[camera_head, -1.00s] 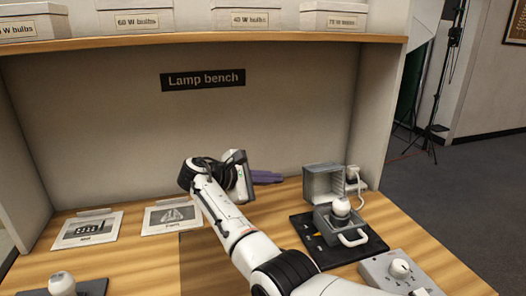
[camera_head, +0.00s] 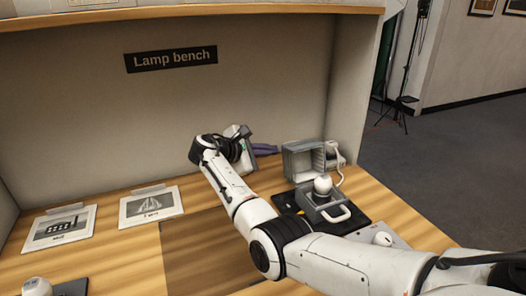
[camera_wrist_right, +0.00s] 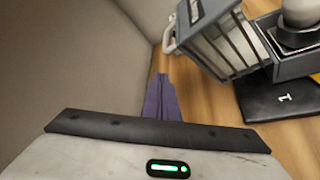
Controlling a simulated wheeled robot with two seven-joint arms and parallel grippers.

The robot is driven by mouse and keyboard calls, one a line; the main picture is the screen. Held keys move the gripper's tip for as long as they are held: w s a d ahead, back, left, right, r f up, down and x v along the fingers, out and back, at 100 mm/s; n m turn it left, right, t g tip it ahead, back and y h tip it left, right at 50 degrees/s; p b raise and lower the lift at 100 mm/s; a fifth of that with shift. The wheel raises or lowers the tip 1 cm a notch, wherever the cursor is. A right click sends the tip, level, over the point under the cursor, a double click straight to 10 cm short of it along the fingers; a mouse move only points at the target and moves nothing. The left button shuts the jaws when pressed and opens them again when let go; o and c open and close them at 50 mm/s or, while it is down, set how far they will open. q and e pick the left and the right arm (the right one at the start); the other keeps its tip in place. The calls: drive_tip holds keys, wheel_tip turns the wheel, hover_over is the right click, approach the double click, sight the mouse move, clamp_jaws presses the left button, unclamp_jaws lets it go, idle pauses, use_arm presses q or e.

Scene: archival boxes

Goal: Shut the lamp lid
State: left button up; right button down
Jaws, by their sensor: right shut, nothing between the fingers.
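The lamp unit sits at the right of the bench on a black plate marked 1 (camera_wrist_right: 285,98). Its grey ribbed lid (camera_head: 298,163) stands open, upright behind the base; it also shows in the wrist view (camera_wrist_right: 225,48). A white bulb (camera_head: 323,184) sits upright in the grey base (camera_head: 319,206), which has a pale front handle (camera_head: 333,218). My right gripper (camera_head: 275,150) has purple fingers, shut and empty, just left of the lid. In the wrist view its fingers (camera_wrist_right: 161,92) point toward the wall, beside the lid's pale handle (camera_wrist_right: 181,30). I cannot tell whether they touch the lid. My left gripper is out of view.
A white plug with a cord (camera_head: 334,155) is right of the lid. A grey control box (camera_head: 385,240) is partly hidden by my right arm. Two picture cards (camera_head: 60,228) (camera_head: 150,206) lie at left. Another bulb (camera_head: 37,286) stands at the lower left. The back wall is close behind the gripper.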

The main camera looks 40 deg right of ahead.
drive_tip(key=shift+s+r+p, duration=0.35)
drive_tip(key=shift+s+r, duration=0.5)
drive_tip(key=shift+r, duration=0.05)
